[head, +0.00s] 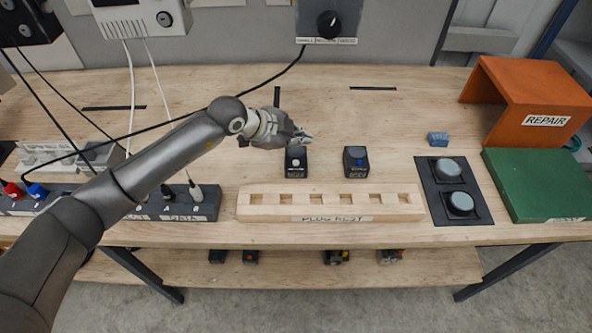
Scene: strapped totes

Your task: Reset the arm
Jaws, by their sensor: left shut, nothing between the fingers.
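My left arm comes in from the lower left and reaches over the wooden bench (400,110). My left gripper (304,137) is shut and empty. It hangs above the bench, just behind a small black box with a white button (295,162). I cannot tell how high it is above that box. A second black box with a blue button (356,161) stands to the right, apart from the gripper. My right gripper does not show.
A wooden plug rest (330,218) with several empty square holes lies at the front. A dark socket strip (195,212) with plugs and cables is at left, partly behind my arm. A black pad with round grey knobs (424,187), a blue block (438,139), a green panel (535,182) and an orange REPAIR stand (530,92) are at right.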

